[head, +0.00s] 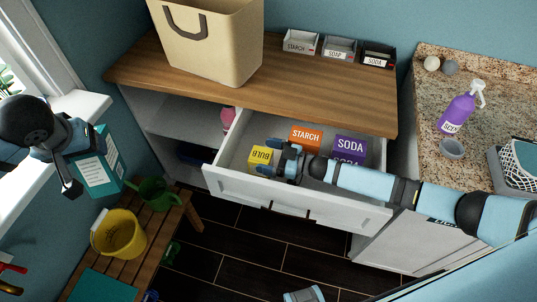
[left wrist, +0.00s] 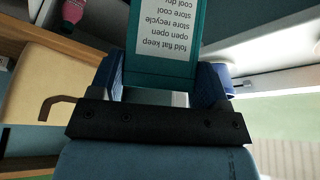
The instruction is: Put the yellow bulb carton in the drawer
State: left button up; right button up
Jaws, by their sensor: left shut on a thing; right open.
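The yellow carton marked BULB (head: 260,156) is inside the open white drawer (head: 238,183), near its left end. My right gripper (head: 281,161) is open in the drawer, just right of the carton; I cannot tell whether it touches it. An orange STARCH box (head: 306,138) and a purple SODA box (head: 349,148) are also in the drawer. My left gripper (head: 76,146) is shut on a teal box (head: 107,150) with a white label, by the window. The teal box also shows between the fingers in the left wrist view (left wrist: 163,72).
A beige basket (head: 215,45) and small labelled bins (head: 340,48) stand on the wooden top. A slatted bench (head: 152,236) holds a yellow bucket (head: 121,236) and green watering can (head: 155,194). A purple spray bottle (head: 457,112) stands on the granite counter.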

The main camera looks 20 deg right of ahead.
pick_arm(q)
jog(key=shift+w+r+p, duration=0.1)
jog(key=shift+r+p, duration=0.25)
jog(key=shift+r, duration=0.15)
pick_arm(e)
jog(key=shift+r, duration=0.45)
pick_arm(q)
jog(key=shift+f+b, duration=0.55)
pick_arm(e)
jog(key=v, duration=0.7)
jog(key=shift+s+d, duration=0.15)
jog(key=shift+d, duration=0.1)
jog(key=shift+r, duration=0.1)
